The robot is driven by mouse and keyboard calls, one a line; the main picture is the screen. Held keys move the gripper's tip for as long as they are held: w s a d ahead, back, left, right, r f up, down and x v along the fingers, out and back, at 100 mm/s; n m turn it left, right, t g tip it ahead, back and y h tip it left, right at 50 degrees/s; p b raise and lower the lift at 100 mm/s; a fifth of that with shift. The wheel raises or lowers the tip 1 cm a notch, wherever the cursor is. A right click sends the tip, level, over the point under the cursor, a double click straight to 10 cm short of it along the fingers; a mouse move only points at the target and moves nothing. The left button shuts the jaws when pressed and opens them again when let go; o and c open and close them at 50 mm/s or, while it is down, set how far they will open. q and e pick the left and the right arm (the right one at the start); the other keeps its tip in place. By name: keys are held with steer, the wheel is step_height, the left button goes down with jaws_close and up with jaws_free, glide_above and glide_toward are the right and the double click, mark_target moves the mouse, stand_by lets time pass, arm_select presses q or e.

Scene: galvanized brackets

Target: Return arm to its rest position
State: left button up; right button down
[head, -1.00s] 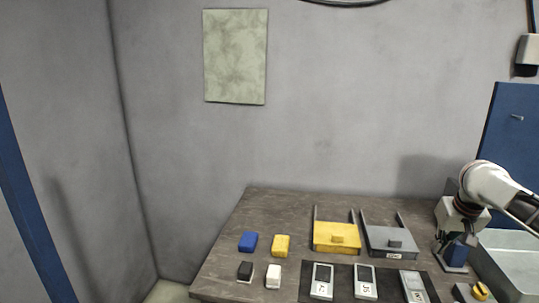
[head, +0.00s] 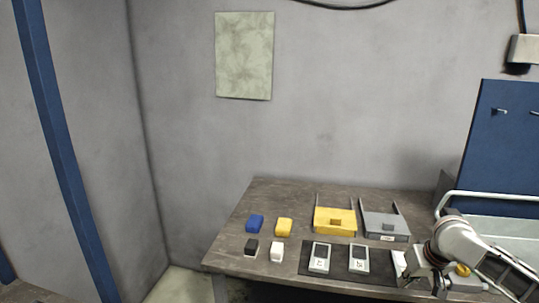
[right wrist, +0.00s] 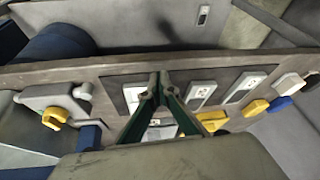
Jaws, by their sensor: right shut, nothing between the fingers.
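My right arm comes in from the right in the head view. Its gripper (head: 420,283) is low, near the front right part of the workbench (head: 230,252), partly hidden by its own wrist. In the right wrist view the two dark green fingers (right wrist: 160,82) come together at the tips, with nothing between them. They show in front of the dark mat and the pale devices. My left gripper is in neither view.
On the bench are a yellow tray (head: 335,225), a grey tray (head: 386,231), and blue (head: 255,222), yellow (head: 284,227), black (head: 251,247) and white (head: 276,252) blocks. Pale devices (head: 320,257) lie on a dark mat (head: 340,270). A blue panel (head: 500,150) stands right.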

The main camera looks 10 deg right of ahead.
steer(key=s+a+f+n+t+y, duration=0.1)
steer(key=s+a+f+n+y, duration=0.1)
steer(key=s+a+f, duration=0.5)
steer(key=s+a+f+n+t+y, duration=0.1)
steer(key=s+a+f+t, duration=0.15)
steer(key=a+f, duration=0.85)
steer(key=s+a+f+n+t, duration=0.1)
steer(key=s+a+f, duration=0.1)
steer(key=s, duration=0.6)
steer(key=s+a+f+n+t+h, duration=0.1)
steer(key=s+a+f, duration=0.1)
steer(key=s, duration=0.6)
steer(key=shift+s+f, duration=0.2)
steer(key=shift+s, duration=0.05)
